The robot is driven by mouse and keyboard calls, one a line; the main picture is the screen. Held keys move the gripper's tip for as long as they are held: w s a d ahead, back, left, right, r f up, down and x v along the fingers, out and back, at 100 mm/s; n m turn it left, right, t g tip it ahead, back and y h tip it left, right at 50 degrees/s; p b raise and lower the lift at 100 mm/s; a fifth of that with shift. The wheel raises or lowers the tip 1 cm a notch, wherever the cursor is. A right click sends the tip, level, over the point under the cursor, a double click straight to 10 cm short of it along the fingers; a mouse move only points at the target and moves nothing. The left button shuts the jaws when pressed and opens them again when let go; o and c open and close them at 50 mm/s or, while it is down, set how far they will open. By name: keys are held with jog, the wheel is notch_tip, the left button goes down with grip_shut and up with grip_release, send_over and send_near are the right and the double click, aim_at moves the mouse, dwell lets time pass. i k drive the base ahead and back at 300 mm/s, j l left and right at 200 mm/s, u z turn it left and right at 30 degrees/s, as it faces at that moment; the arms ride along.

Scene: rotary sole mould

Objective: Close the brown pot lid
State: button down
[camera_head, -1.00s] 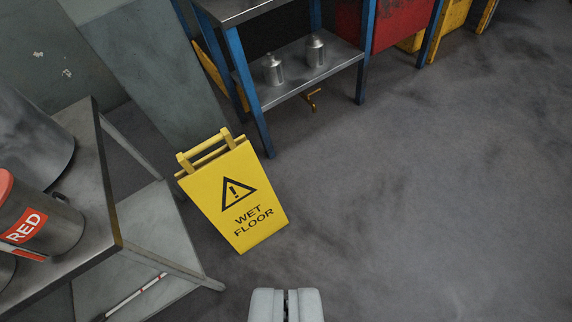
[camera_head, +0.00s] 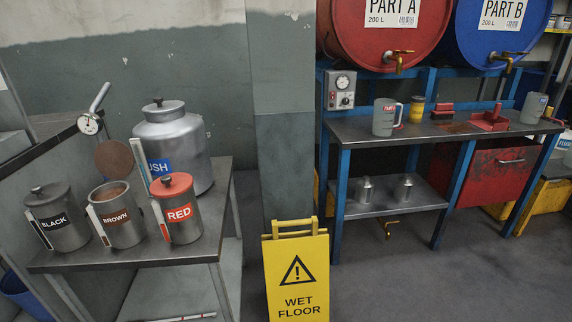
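The brown pot (camera_head: 122,232) is a metal pot labelled BROWN at the front of the metal table at left, between the black pot (camera_head: 66,230) and the red pot (camera_head: 184,222). It is open, and brown contents show inside its rim. A round brown disc (camera_head: 114,158) stands upright just behind and above it; it looks like the raised lid's underside, but the hinge is too small to make out. The black pot has a dark lid on, and the red pot has a red lid on. My gripper is not in view.
A yellow wet floor sign (camera_head: 297,278) stands right of the table. A blue-framed bench (camera_head: 440,130) holds cups under two drums.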

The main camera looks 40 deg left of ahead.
aim_at(113, 159)
jog(key=u, duration=1)
jog(key=k+l+u, duration=0.15)
jog(key=u, duration=0.25)
jog(key=k+l+u, duration=0.15)
jog(key=u, duration=0.2)
jog(key=k+u, duration=0.2)
jog(key=u, duration=0.2)
